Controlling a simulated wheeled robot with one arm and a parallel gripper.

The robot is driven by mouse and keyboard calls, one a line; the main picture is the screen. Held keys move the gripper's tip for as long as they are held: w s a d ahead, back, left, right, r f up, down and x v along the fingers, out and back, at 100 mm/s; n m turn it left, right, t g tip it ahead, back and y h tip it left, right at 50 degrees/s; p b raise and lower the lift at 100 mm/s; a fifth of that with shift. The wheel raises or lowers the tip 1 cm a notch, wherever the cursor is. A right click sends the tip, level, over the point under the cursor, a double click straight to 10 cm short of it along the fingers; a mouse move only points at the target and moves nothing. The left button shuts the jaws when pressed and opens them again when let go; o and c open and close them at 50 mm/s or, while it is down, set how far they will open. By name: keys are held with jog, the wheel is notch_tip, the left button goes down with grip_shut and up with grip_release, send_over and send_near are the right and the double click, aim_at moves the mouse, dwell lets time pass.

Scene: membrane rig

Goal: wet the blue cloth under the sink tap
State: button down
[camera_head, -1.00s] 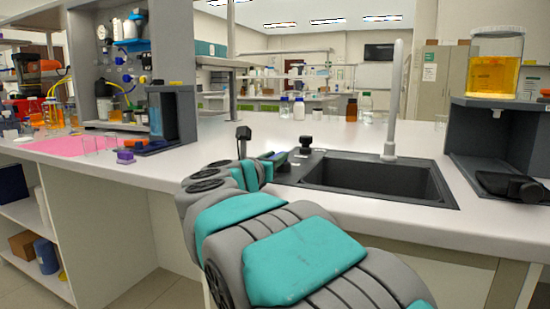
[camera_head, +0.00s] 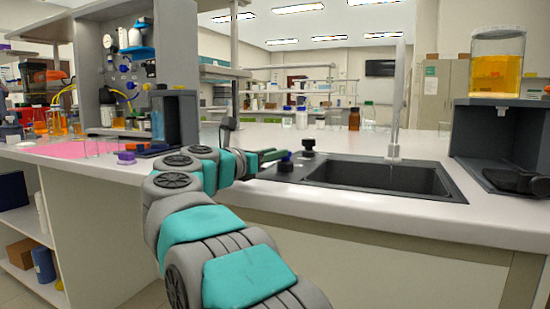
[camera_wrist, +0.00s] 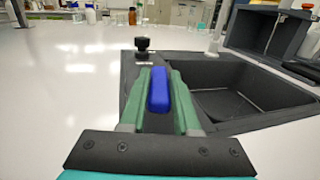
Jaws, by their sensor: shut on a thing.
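My gripper (camera_wrist: 159,95) is shut on the blue cloth (camera_wrist: 159,88), a small blue piece between the green fingers in the wrist view. In the head view my gripper (camera_head: 275,158) and the cloth (camera_head: 286,156) are over the left edge of the sink. The dark sink (camera_head: 385,178) is set into the bench, and its basin also shows right of the gripper in the wrist view (camera_wrist: 235,100). The tall tap (camera_head: 395,110) rises behind the basin, to the right of my gripper. A black knob (camera_head: 308,145) stands on the sink's left deck, just beyond the gripper.
A dark stand (camera_head: 505,140) with a jar of orange liquid (camera_head: 496,72) is right of the sink. Several bottles, including a brown one (camera_head: 354,119), stand behind. A pink mat (camera_head: 62,150) lies far left. The white bench (camera_wrist: 60,110) left of the sink is clear.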

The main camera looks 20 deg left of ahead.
jog(key=shift+a+f, duration=0.2)
jog(key=shift+f, duration=0.05)
jog(key=c, duration=0.8)
grip_release()
jog(key=shift+s+a, duration=0.1)
jog(key=shift+s, duration=0.05)
jog(key=shift+c, duration=0.2)
jog(key=shift+o, duration=1)
jog(key=b+v, duration=0.1)
jog(key=v, duration=0.6)
jog(key=shift+s, duration=0.4)
